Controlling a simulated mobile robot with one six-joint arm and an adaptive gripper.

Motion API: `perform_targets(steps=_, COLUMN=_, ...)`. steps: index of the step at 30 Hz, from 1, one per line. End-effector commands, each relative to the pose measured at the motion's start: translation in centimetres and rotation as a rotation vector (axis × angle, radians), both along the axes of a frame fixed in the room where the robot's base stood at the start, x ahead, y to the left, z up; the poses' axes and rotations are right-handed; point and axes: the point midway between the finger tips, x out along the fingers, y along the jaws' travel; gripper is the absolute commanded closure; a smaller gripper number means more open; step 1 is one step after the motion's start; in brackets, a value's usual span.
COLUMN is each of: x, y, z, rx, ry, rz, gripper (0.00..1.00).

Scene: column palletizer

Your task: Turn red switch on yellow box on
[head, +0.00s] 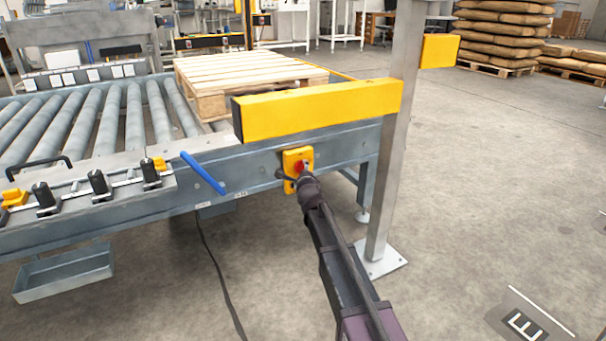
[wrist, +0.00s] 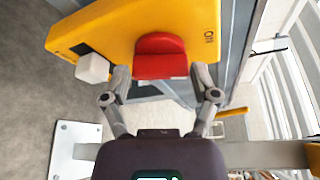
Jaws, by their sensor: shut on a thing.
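The yellow box (head: 291,156) is fixed to the side of the conveyor frame in the head view. It fills the upper part of the wrist view (wrist: 110,30), seen at a slant. The red switch (wrist: 160,57) sticks out from its face, close to a printed mark at the box's end. My gripper (wrist: 161,76) has a finger on each side of the switch and is shut on it. In the head view my gripper (head: 304,180) hides part of the box, and only a little red of the switch (head: 299,166) shows.
A white button (wrist: 93,67) sits beside the switch on the box. A yellow beam (head: 315,110) runs above the box to a grey post (head: 392,150) at right. A blue lever (head: 203,173) is to the left. A wooden pallet (head: 245,75) lies on the rollers.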

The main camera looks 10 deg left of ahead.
Motion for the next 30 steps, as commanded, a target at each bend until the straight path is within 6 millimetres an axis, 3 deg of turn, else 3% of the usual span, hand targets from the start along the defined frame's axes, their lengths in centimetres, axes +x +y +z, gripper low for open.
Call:
perform_targets(steps=26, x=0.08, y=-0.05, z=-0.07, rx=-0.075, ry=-0.051, rz=-0.001, gripper=0.71)
perform_targets(steps=27, x=0.08, y=-0.04, z=-0.08, rx=-0.075, ry=-0.051, rz=-0.001, gripper=0.17)
perform_targets(steps=29, x=0.08, y=-0.05, z=-0.07, rx=-0.075, ry=-0.051, rz=-0.001, gripper=0.0)
perform_targets(steps=30, x=0.07, y=-0.05, z=-0.08, rx=-0.075, ry=-0.051, rz=-0.001, gripper=0.0)
